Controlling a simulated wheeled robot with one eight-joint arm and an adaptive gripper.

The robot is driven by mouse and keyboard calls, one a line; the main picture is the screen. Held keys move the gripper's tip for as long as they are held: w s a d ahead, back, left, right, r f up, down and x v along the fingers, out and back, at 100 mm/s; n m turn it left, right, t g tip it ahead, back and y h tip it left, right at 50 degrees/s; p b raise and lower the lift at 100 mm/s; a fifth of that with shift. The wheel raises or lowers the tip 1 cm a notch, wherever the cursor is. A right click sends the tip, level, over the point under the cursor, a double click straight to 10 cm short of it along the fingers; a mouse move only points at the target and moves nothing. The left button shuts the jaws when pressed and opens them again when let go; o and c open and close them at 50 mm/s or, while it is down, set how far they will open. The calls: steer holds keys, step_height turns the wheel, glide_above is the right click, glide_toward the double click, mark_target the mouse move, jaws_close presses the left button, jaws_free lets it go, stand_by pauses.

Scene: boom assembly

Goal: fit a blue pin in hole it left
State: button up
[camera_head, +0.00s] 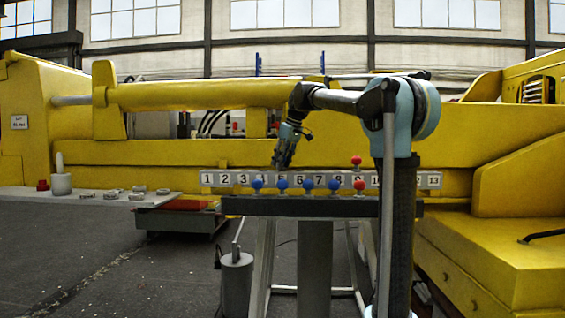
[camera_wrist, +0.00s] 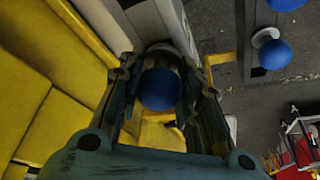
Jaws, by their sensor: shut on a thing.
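My gripper (camera_head: 281,164) is in front of the numbered grey strip (camera_head: 215,179), near the 4 and 5, and partly hides that stretch. In the wrist view my gripper (camera_wrist: 163,95) is shut on a blue pin (camera_wrist: 160,90); its round blue head sits between the fingers. A pale collar shows behind the head, close to the grey strip (camera_wrist: 151,22). I cannot tell whether the pin's tip is in a hole. Several other blue pins (camera_head: 308,184) stand along the dark rail below the strip; one shows in the wrist view (camera_wrist: 275,54).
A red pin (camera_head: 356,160) is at the strip near 9, and another red pin (camera_head: 359,184) is on the dark rail (camera_head: 300,207). A grey shelf (camera_head: 110,199) with small metal parts is at left. The yellow boom (camera_head: 200,95) runs behind my arm.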

steer(key=shift+f, duration=0.15)
steer(key=o, duration=1.3)
steer(key=v, duration=1.2)
steer(key=shift+d, duration=0.1)
